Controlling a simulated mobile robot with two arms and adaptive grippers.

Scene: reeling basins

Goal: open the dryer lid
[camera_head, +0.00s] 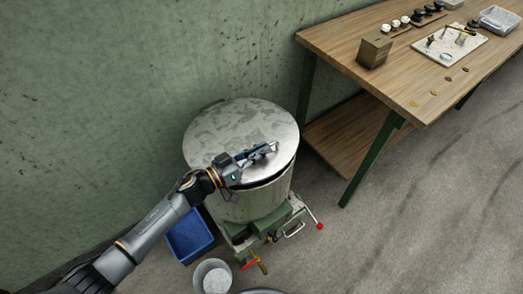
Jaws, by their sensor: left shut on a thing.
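The dryer (262,199) is a round pale metal drum on a green base, standing by the green wall. Its round, mottled silver lid (235,122) lies over the top, and a dark gap shows under its front edge near my gripper. My left arm comes in from the lower left. My left gripper (268,150) is at the front right part of the lid, shut on what seems to be the lid's handle, which the fingers mostly hide. My right gripper is not in view.
A wooden table (420,60) with a lower shelf stands to the right. A blue bin (190,236) and a grey bucket (212,277) are on the floor in front. A red-tipped lever (319,226) sticks out at the dryer's base. The floor at right is clear.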

